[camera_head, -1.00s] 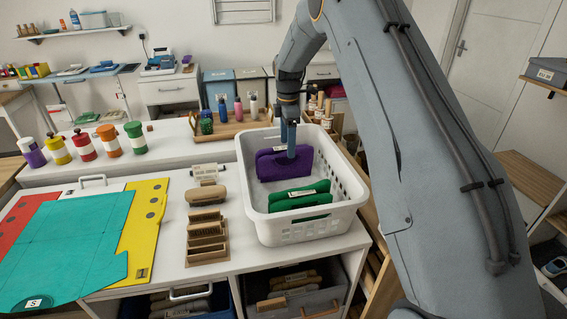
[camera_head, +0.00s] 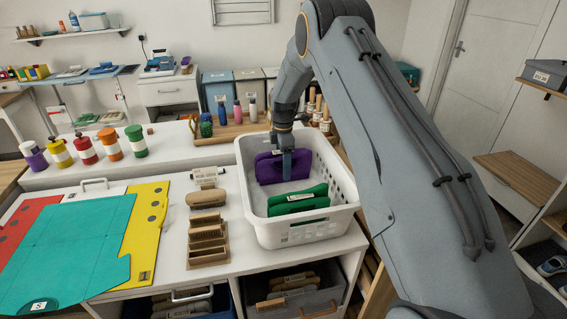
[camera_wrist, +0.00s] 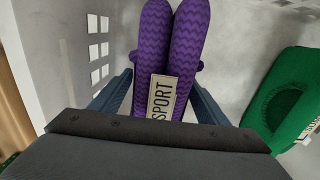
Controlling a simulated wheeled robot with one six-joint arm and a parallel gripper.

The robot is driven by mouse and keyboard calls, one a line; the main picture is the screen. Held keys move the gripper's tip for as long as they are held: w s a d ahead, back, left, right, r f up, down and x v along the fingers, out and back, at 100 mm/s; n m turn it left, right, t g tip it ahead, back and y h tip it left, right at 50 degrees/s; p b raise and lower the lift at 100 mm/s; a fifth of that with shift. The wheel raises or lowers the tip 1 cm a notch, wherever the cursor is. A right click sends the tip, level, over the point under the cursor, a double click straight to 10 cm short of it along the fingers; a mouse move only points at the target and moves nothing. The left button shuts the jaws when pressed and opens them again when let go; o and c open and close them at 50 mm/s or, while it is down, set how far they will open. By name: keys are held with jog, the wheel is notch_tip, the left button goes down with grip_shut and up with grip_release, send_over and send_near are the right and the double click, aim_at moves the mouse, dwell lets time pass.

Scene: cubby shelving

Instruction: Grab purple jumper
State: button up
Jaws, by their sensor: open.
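The purple jumper (camera_head: 267,169) is a folded bundle standing in the white basket (camera_head: 296,236), behind a green folded garment (camera_head: 297,198). My gripper (camera_head: 286,165) reaches down into the basket at the purple jumper and hides part of it. In the wrist view the purple jumper (camera_wrist: 170,50) has a zigzag weave and a "SPORT" label. My gripper (camera_wrist: 160,92) is open there, with one blue finger on each side of the jumper's lower part. I cannot tell whether the fingers touch it. The green garment (camera_wrist: 285,95) lies to the right, apart from the fingers.
The basket's slotted wall (camera_wrist: 95,40) is close to the left finger. Wooden holders (camera_head: 207,240) and a teal sheet (camera_head: 75,245) lie on the counter left of the basket. A wooden tray (camera_head: 225,131) with bottles stands behind it.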

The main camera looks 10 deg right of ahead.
jog(key=shift+f, duration=0.65)
jog(key=c, duration=1.4)
jog(key=shift+r, duration=0.1)
